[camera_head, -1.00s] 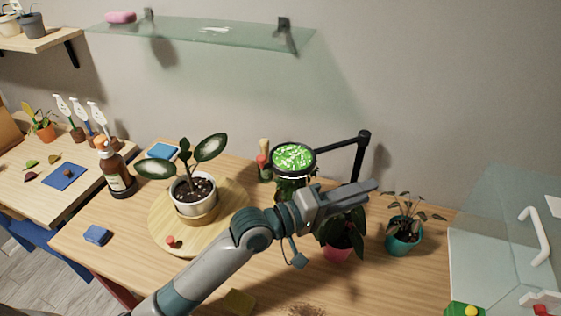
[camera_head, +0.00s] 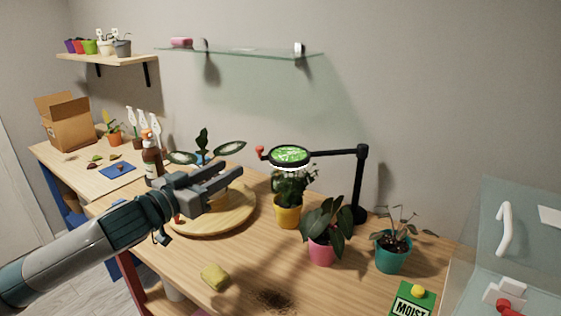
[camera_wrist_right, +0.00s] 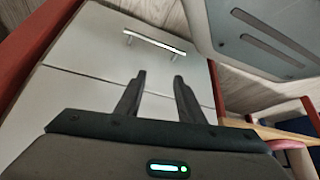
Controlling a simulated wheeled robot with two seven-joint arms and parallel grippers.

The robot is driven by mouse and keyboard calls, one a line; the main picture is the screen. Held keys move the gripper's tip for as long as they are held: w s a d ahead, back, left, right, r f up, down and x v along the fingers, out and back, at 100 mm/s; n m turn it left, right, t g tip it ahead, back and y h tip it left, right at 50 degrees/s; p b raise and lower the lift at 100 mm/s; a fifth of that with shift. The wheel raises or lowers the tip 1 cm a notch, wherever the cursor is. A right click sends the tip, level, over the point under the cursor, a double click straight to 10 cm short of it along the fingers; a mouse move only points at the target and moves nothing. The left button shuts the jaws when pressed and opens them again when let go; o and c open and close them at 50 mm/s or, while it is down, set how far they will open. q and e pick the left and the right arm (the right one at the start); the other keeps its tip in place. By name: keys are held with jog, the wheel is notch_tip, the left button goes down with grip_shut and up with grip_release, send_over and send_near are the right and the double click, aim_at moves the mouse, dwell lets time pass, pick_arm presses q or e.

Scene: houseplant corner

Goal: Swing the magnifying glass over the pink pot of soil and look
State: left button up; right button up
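The magnifying glass (camera_head: 290,156) is a round black-rimmed lens with a bright green magnified view. It hangs from a black jointed arm (camera_head: 361,185) above the leafy plant in the yellow pot (camera_head: 288,215). The pink pot (camera_head: 321,252) stands in front and to the right of it, with dark broad leaves (camera_head: 326,220) hiding its soil. The lens is not over the pink pot. My right gripper (camera_wrist_right: 157,82) is open and empty, facing white drawers (camera_wrist_right: 110,60).
A teal pot (camera_head: 392,255) with a drooping plant stands right of the pink pot. A yellow sponge (camera_head: 214,277), spilled soil (camera_head: 273,299) and a green "MOIST" card (camera_head: 410,302) lie in front. A round wooden board (camera_head: 240,212) and brown bottle (camera_head: 152,160) are left. A glass case (camera_head: 515,230) bounds the right.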

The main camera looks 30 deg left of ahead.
pick_arm(q)
jog(key=shift+s+r, duration=0.25)
jog(key=shift+r, duration=0.15)
jog(key=shift+w+d, duration=0.1)
jog(key=shift+w, duration=0.05)
